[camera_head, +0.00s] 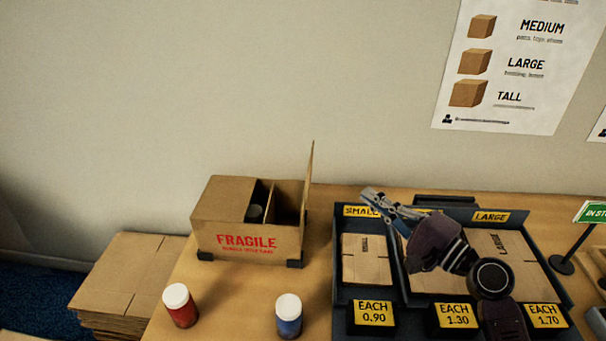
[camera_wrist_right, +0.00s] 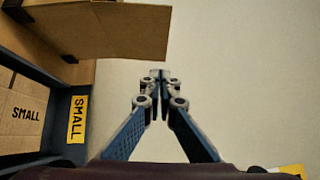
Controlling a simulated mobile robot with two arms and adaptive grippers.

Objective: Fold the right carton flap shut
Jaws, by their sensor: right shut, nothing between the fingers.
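The brown carton (camera_head: 215,236) with red FRAGILE print stands on the wooden table. Its left flap (camera_head: 225,195) lies flat over the left part of the top. Its right flap (camera_head: 308,188) stands upright on the right side, leaving the right part of the top open, with a dark round item partly visible inside. My right gripper (camera_head: 369,194) is shut and empty, to the right of the flap and apart from it. In the right wrist view the shut fingertips (camera_wrist_right: 159,76) are beside a brown cardboard panel (camera_wrist_right: 130,32), seemingly the right flap. My left gripper is not in view.
A dark tray rack (camera_head: 338,262) with flat cartons lies under my right arm. A red jar (camera_head: 181,310) and a blue jar (camera_head: 288,322) stand in front of the carton. Stacked cardboard (camera_head: 122,270) is at left; the wall is behind.

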